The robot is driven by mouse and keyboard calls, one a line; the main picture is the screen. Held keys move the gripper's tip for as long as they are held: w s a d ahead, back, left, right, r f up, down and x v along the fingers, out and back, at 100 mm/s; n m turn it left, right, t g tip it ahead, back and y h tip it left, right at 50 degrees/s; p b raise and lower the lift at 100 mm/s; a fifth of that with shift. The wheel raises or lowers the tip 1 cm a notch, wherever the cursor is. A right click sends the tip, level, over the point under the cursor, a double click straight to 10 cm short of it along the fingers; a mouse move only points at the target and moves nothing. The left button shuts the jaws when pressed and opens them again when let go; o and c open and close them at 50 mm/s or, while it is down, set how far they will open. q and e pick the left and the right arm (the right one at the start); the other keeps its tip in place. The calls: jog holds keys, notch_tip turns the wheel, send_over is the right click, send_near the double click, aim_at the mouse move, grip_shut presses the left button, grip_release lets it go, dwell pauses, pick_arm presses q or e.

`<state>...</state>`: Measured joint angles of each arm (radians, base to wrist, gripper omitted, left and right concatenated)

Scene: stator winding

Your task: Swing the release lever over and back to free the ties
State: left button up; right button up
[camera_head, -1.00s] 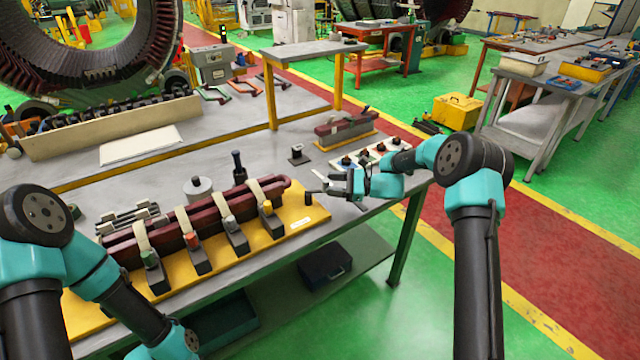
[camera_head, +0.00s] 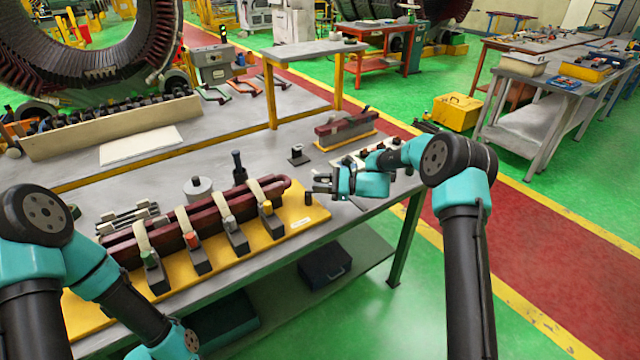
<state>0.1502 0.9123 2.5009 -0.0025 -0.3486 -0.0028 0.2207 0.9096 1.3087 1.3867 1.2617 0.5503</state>
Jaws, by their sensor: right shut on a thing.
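A dark red coil bar (camera_head: 205,213) lies on a yellow base plate (camera_head: 313,213) at the front of the workbench. Several cream ties (camera_head: 184,222) loop over it, each beside a dark block with a coloured knob. A short black post (camera_head: 308,198), seemingly part of the release lever, stands at the plate's right end. My right gripper (camera_head: 321,183) is just above and right of this post, its jaws closed on what appears to be the lever's handle. The fingers hide most of the handle. My left arm is at the lower left, its gripper out of the picture.
A grey cylinder (camera_head: 198,189) and a dark upright tool (camera_head: 239,167) stand behind the coil. A second red bar on a yellow stand (camera_head: 346,133) is farther back. A pale tray of small parts (camera_head: 349,162) lies behind my right wrist. Bare bench lies between.

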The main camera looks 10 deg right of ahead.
jog(key=shift+c, duration=1.4)
jog(key=shift+s+t, duration=0.1)
jog(key=shift+t, duration=0.3)
jog(key=m+t+h, duration=0.1)
jog(key=t, duration=0.1)
jog(key=s+m+t+h, duration=0.1)
jog(key=m, duration=0.1)
jog(key=m+t+h, duration=0.1)
jog(key=t+h, duration=0.1)
jog(key=shift+s+a+m+t, duration=0.2)
jog(key=shift+a+m+t, duration=0.1)
jog(key=shift+m, duration=0.1)
jog(key=m+t+h, duration=0.2)
jog(key=h, duration=0.1)
jog(key=s+a+m+t+h, duration=0.1)
jog(key=m+h, duration=0.1)
jog(key=shift+t, duration=0.4)
jog(key=shift+s+a+m+t+h, duration=0.15)
jog(key=shift+m+t+h, duration=0.15)
jog(key=shift+m+h, duration=0.65)
jog(key=shift+s+a+m+t+h, duration=0.15)
jog(key=shift+m+t+h, duration=0.25)
jog(key=shift+h, duration=0.95)
